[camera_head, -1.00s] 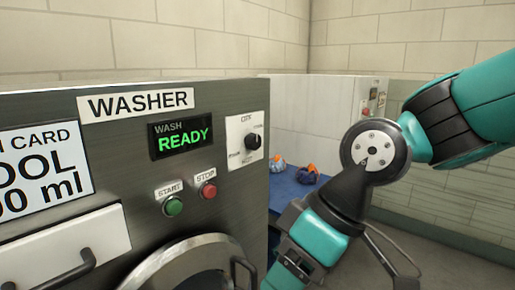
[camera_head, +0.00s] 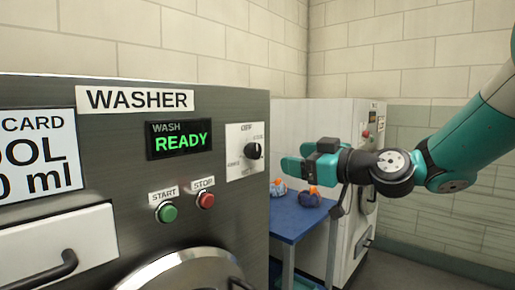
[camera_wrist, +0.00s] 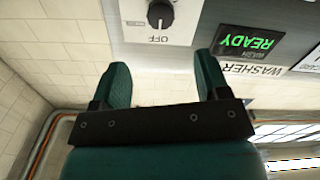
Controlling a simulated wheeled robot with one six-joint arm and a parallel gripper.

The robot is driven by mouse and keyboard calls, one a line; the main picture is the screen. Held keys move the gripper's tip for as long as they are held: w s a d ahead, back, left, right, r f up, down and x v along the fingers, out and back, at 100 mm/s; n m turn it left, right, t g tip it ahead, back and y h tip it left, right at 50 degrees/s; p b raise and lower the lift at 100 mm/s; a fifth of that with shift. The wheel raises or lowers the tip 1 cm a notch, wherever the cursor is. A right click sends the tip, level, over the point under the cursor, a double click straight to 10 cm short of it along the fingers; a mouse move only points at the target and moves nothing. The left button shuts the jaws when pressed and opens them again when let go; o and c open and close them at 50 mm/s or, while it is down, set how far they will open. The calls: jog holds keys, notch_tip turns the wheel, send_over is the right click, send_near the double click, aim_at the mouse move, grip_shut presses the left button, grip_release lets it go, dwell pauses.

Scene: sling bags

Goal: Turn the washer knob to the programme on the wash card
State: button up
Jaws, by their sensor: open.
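The washer (camera_head: 110,140) fills the left of the head view. Its black knob (camera_head: 254,151) sits on a white dial plate near the panel's right edge. In the wrist view the knob (camera_wrist: 160,14) shows upside down, its white mark towards "OFF". The wash card (camera_head: 38,150) is cut off at the left; only "CARD", "OOL" and "0 ml" show. My gripper (camera_head: 289,158) is open and empty, to the right of the knob and pointing at it. In the wrist view its fingers (camera_wrist: 162,64) are spread below the knob, apart from it.
The display (camera_head: 180,139) reads "WASH READY". A green START button (camera_head: 167,212) and a red STOP button (camera_head: 205,199) sit below it. A blue table (camera_head: 296,225) with small blue-and-orange items stands beyond, before a white machine (camera_head: 350,215). The round door (camera_head: 185,270) is below.

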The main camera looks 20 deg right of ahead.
aim_at(257, 151)
jog(key=p+x, duration=0.3)
jog(key=x, duration=0.9)
jog(key=shift+p, duration=0.35)
jog(key=c, duration=0.9)
jog(key=shift+c, duration=0.2)
jog(key=shift+m, duration=0.3)
jog(key=m+b, duration=0.1)
jog(key=m, duration=0.3)
jog(key=shift+m, duration=0.3)
jog(key=m, duration=0.6)
jog(key=shift+m, duration=0.4)
